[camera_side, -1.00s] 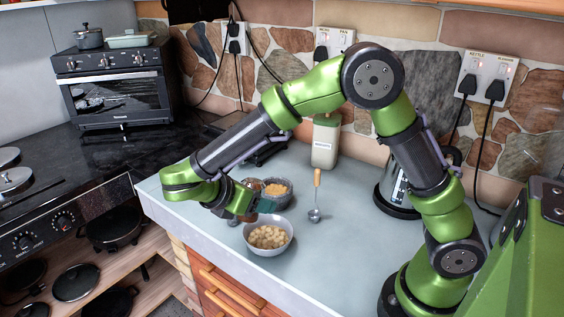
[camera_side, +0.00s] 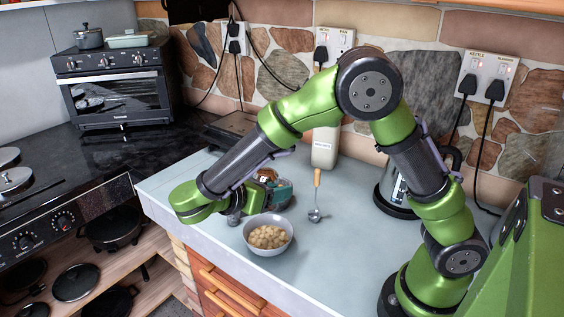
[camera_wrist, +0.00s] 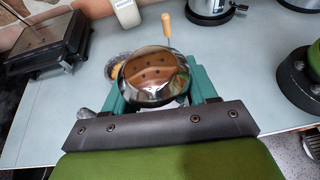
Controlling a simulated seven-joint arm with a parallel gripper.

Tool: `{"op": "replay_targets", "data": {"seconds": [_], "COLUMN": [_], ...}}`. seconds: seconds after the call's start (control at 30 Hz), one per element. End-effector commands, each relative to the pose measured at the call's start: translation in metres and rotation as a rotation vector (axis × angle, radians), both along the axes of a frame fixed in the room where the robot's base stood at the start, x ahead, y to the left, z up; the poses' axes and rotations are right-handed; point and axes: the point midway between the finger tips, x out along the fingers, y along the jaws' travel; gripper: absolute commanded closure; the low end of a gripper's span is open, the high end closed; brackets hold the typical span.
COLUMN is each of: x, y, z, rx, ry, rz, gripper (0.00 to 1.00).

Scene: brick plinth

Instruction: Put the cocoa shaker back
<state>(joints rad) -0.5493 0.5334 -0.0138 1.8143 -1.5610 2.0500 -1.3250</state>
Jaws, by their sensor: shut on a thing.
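The cocoa shaker (camera_wrist: 154,75) has a shiny domed lid with small holes. In the wrist view it stands between the teal fingers of my gripper (camera_wrist: 160,96), which is shut on it. In the side view my gripper (camera_side: 268,190) is just behind the white bowl (camera_side: 249,241), and the shaker's brown, glinting top (camera_side: 266,175) shows above the fingers. The shaker looks roughly upright. Its lower part is hidden by the fingers, so I cannot tell whether it touches the counter.
The white bowl holds pale pieces. A wooden-handled ladle (camera_side: 315,204) lies to the right. A labelled canister (camera_side: 323,148) and a kettle (camera_side: 390,190) stand at the back. The counter's front right (camera_side: 320,265) is clear.

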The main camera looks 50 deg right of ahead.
Motion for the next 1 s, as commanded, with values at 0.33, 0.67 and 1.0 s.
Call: {"op": "replay_targets", "data": {"seconds": [0.33, 0.67, 1.0], "x": [-0.059, -0.096, -0.095], "y": [-0.098, -0.124, -0.123], "z": [-0.026, -0.063, -0.102], "rx": [0.0, 0.0, -0.001], "ry": [0.003, 0.005, 0.0], "rz": [0.184, 0.297, 0.304], "gripper": [0.78, 0.78, 0.78]}}
